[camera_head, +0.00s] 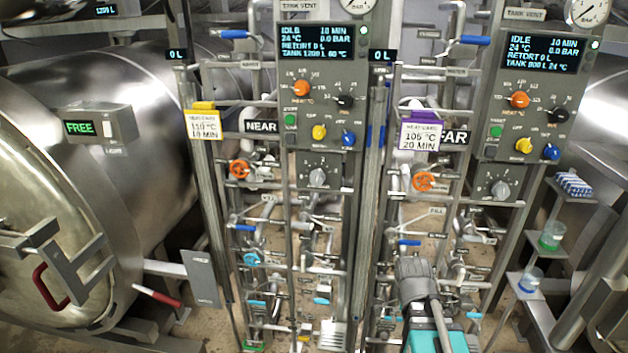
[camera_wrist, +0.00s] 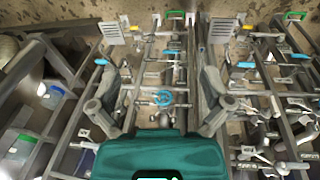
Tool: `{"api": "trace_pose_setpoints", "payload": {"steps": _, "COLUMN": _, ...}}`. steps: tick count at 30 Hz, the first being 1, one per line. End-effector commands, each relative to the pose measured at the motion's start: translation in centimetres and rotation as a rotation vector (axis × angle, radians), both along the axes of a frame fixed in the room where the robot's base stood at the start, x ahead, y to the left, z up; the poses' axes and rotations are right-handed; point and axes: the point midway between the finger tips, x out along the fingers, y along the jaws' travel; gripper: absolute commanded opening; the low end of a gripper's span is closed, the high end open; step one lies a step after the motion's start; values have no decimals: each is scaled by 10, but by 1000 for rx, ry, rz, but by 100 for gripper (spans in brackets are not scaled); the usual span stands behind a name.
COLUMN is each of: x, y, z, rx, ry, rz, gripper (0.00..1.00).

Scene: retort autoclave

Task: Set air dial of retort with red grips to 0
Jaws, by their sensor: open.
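The left retort (camera_head: 110,150) is a large steel vessel with a red hand grip (camera_head: 50,288) on its door and a red-ended lever (camera_head: 158,297). A grey dial (camera_head: 318,177) sits on a small box under the left panel (camera_head: 318,80), beside the NEAR sign (camera_head: 262,126). A similar grey dial (camera_head: 500,189) is under the right panel (camera_head: 530,90), beside the FAR sign. The dial lettering is too small to read. My gripper (camera_wrist: 160,97) is open and empty in the wrist view, above pipework, apart from both dials. My teal and grey arm end shows at the lower right middle of the head view.
Pipes and valves with orange wheels (camera_head: 240,169) and blue levers crowd the area below the panels. A yellow-topped card (camera_head: 204,122) and a purple-topped card (camera_head: 420,132) hang on the posts. Small shelves with beakers (camera_head: 551,235) stand at right.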

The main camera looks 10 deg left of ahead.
Motion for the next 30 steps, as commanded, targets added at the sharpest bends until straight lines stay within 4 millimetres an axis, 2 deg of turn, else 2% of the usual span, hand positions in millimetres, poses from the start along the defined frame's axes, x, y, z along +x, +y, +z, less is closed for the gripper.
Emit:
{"api": "trace_pose_setpoints", "payload": {"steps": 8, "x": 81, "y": 11, "z": 28, "rx": -239, "ry": -313, "rz": -83, "gripper": 100}}
{"api": "trace_pose_setpoints", "payload": {"steps": 14, "x": 141, "y": 44, "z": 66, "rx": -349, "ry": -614, "rz": -82, "gripper": 100}}
{"api": "trace_pose_setpoints", "payload": {"steps": 17, "x": 167, "y": 69, "z": 88, "rx": -373, "ry": -769, "rz": -57, "gripper": 100}}
{"api": "trace_pose_setpoints", "payload": {"steps": 22, "x": 205, "y": 127, "z": 126, "rx": -365, "ry": -1020, "rz": 25, "gripper": 100}}
{"api": "trace_pose_setpoints", "payload": {"steps": 27, "x": 228, "y": 197, "z": 159, "rx": -307, "ry": -1231, "rz": 144, "gripper": 100}}
{"api": "trace_pose_setpoints", "payload": {"steps": 30, "x": 234, "y": 233, "z": 173, "rx": -265, "ry": -1316, "rz": 213, "gripper": 100}}
